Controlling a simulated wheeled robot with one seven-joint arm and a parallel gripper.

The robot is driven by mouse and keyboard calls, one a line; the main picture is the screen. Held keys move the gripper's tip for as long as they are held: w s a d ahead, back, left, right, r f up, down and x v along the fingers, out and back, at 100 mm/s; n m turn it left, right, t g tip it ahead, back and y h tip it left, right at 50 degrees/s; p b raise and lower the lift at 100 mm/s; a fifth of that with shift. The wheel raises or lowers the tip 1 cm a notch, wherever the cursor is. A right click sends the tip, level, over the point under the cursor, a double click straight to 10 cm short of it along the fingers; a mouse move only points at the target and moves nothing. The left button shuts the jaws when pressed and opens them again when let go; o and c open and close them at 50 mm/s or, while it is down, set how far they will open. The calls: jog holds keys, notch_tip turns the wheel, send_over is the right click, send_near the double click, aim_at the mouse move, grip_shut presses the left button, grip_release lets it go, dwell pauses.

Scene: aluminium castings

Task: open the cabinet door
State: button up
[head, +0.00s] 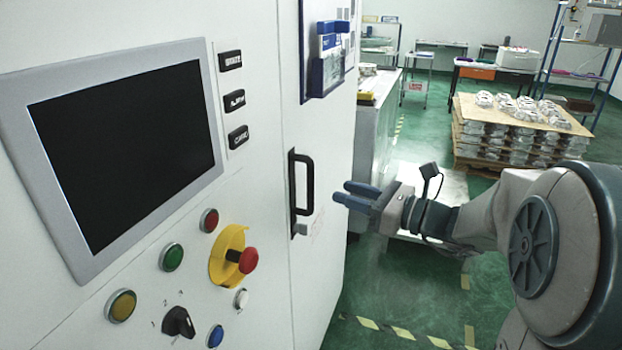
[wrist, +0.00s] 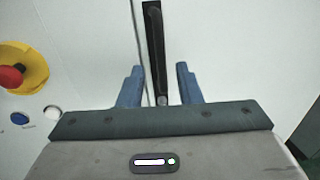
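The white cabinet door (head: 325,150) is shut, with its seam just left of the handle. The black vertical handle (head: 301,185) sits on the door, with a small grey lock piece below it. My gripper (head: 352,195) is in front of the door, to the right of the handle in the head view and apart from it. In the wrist view the two blue fingers of my gripper (wrist: 158,85) are spread, and the handle (wrist: 154,45) appears between and beyond them. Nothing is held. The gap between fingertips and handle is hard to judge.
The panel left of the door has a dark screen (head: 130,150), coloured buttons and a red emergency stop (head: 248,260). Blue holders (head: 327,60) hang on the upper door. A grey cabinet (head: 376,130) stands behind. A pallet of castings (head: 515,135) is farther back. Green floor is open between.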

aim_at(313, 182)
jog(key=p+x, duration=0.1)
jog(key=x, duration=0.8)
jog(key=shift+w+a+p, duration=0.15)
jog(key=shift+a+p, duration=0.05)
jog(key=shift+p, duration=0.15)
grip_shut()
